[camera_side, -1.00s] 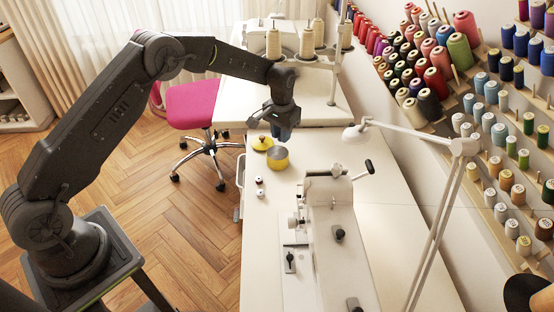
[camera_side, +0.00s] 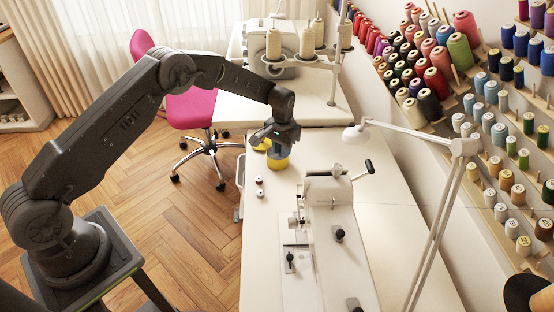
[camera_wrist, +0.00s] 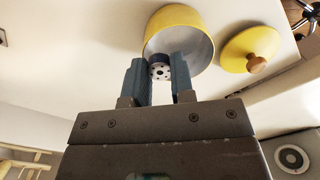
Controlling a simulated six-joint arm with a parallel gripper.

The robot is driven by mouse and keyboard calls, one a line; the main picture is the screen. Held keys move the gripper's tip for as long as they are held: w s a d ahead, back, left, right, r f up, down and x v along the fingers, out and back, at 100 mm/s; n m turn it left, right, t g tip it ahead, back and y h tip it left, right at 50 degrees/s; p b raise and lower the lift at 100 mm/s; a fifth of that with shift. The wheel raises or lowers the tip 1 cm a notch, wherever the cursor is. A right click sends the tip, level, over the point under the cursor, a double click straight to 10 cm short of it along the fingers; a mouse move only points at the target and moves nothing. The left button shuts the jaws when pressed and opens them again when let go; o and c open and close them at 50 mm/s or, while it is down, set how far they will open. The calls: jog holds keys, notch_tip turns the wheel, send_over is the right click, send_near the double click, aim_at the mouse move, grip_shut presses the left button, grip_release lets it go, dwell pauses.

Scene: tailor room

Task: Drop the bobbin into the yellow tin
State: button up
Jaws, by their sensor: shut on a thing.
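The yellow tin (camera_side: 278,161) stands open on the white table, partly hidden behind my gripper in the side view. In the wrist view the tin (camera_wrist: 174,18) shows its pale inside, just beyond the fingertips. My gripper (camera_wrist: 160,72) is shut on the bobbin (camera_wrist: 161,71), a small round metal piece with holes, held between the two blue fingers. The bobbin overlaps the tin's near rim in the wrist view. In the side view my gripper (camera_side: 277,146) is over the tin, and the bobbin is hidden there.
The yellow lid with a wooden knob (camera_wrist: 250,50) lies beside the tin. Two small bobbins (camera_side: 259,186) sit on the table nearer the camera. A white sewing machine (camera_side: 330,215) and a lamp (camera_side: 432,147) stand to the right.

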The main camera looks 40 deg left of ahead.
jog(key=o, duration=1)
jog(key=shift+r, duration=0.1)
notch_tip(320, 180, up, 14)
jog(key=shift+f, duration=0.15)
jog(key=s+d+r+t, duration=0.2)
jog(key=s+r+t, duration=0.1)
jog(key=s+r, duration=1.35)
jog(key=s+t, duration=0.1)
jog(key=s, duration=1.2)
jog(key=s+d+f+t, duration=0.1)
jog(key=s, duration=0.6)
jog(key=shift+s+d+m+t, duration=0.1)
jog(key=shift+s+m+t, duration=0.05)
jog(key=shift+m+t, duration=0.2)
